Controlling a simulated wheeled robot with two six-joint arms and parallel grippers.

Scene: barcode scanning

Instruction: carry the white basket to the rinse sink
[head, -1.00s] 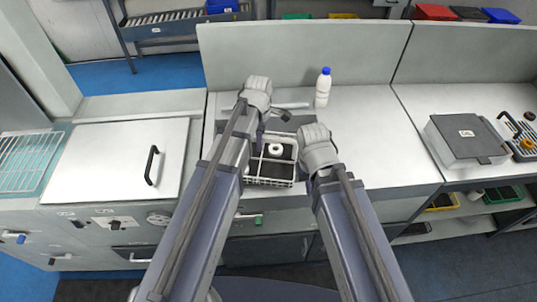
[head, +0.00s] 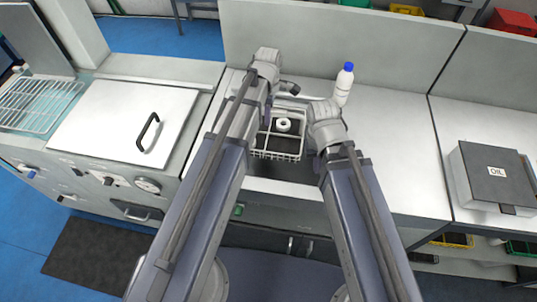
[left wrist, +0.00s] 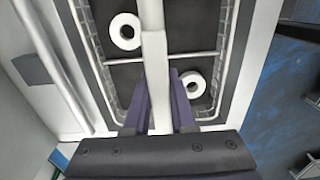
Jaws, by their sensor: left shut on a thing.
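The white wire basket (head: 299,157) is at the left end of the pale counter, with a white ring (head: 284,125) on its dark floor. In the left wrist view the basket (left wrist: 228,60) holds two white rings, one at upper left (left wrist: 124,31) and one at lower right (left wrist: 193,84). My left gripper (left wrist: 160,95) is shut on the basket's white bar. My right gripper (head: 318,140) is at the basket's right side; its fingertips are hidden. At far left is an open basin with pale teal liquid under a wire rack (head: 38,104); I cannot tell whether it is the rinse sink.
A closed lid with a black handle (head: 125,120) lies between the rack and basket. A white bottle with a blue cap (head: 343,86) stands behind my right gripper. A grey OIL box (head: 495,180) is at right. A dark mat (head: 98,262) lies on the blue floor.

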